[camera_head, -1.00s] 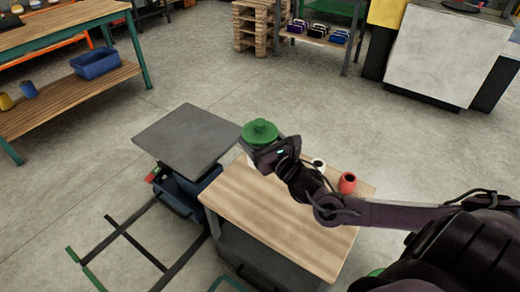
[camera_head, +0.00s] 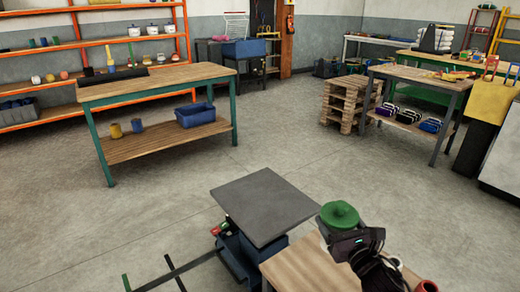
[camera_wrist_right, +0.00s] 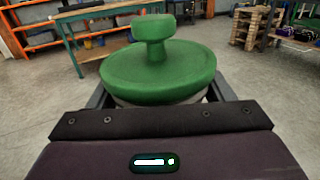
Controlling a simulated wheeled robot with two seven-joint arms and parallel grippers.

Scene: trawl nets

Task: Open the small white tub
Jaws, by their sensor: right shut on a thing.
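A tub with a round green lid and knob (camera_head: 340,214) is at my right gripper, over the far edge of the wooden-topped bench (camera_head: 310,268). In the right wrist view the green lid (camera_wrist_right: 158,72) fills the middle, and a thin pale strip of the tub (camera_wrist_right: 125,101) shows under its rim. My right gripper (camera_wrist_right: 158,100) is shut on the tub, with a finger on each side just below the lid. The lower tub is hidden. The lid looks level and seated. My left gripper is not in view.
A grey flat top (camera_head: 264,204) over a blue bin stands left of the bench. A red container (camera_head: 427,286) is at the bench's right. A green-legged table (camera_head: 155,80), a pallet stack (camera_head: 350,103) and shelves (camera_head: 95,45) stand farther back. Open floor lies between.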

